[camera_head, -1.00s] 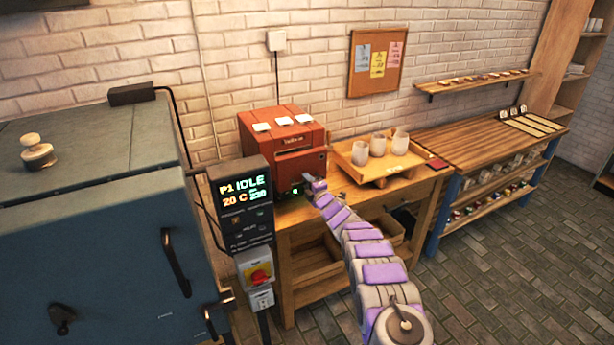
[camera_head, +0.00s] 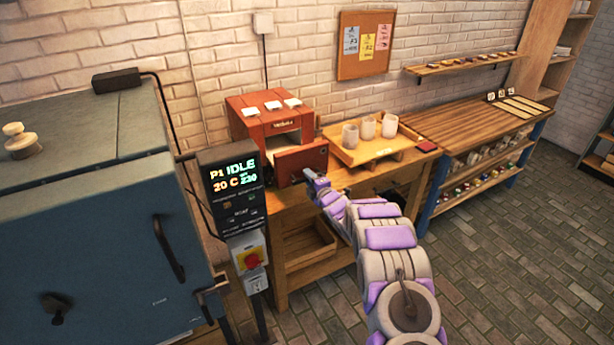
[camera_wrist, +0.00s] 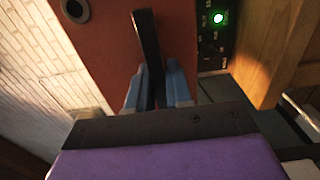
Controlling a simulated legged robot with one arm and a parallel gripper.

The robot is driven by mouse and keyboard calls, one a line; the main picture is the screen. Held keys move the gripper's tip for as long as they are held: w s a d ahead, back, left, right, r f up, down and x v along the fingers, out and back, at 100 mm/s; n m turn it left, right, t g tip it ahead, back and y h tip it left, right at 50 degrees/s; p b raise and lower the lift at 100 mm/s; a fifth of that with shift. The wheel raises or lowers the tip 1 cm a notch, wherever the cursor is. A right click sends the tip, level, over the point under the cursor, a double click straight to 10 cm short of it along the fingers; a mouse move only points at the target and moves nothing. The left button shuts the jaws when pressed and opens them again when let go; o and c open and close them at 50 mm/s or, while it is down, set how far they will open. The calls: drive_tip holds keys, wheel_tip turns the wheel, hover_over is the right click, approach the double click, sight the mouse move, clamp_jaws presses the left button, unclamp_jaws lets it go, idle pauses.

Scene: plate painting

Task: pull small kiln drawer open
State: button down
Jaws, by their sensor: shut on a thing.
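The small kiln (camera_head: 270,115) is a red box on the wooden bench, with white tiles on top. Its red drawer front (camera_head: 301,161) stands out from the body, with a pale opening behind it. In the wrist view the red front (camera_wrist: 105,45) fills the upper middle, with a dark bar handle (camera_wrist: 146,40) on it. My gripper (camera_wrist: 158,88) has its blue-grey fingers shut around this handle. In the head view my gripper (camera_head: 312,178) is at the lower edge of the drawer front, and the handle is hidden there.
A wooden tray (camera_head: 388,153) with several pale cups stands right of the kiln. A large blue kiln (camera_head: 80,240) and a control box reading IDLE (camera_head: 233,185) stand at left. The brick floor (camera_head: 500,260) at right is clear.

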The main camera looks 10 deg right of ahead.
drive_tip(key=shift+s+f, duration=0.15)
drive_tip(key=shift+f, duration=0.2)
drive_tip(key=c, duration=1.2)
unclamp_jaws()
drive_tip(key=shift+o, duration=0.4)
drive_tip(key=shift+a, duration=0.1)
drive_tip(key=shift+r, duration=0.2)
drive_tip(key=p+v, duration=0.1)
drive_tip(key=v, duration=1.6)
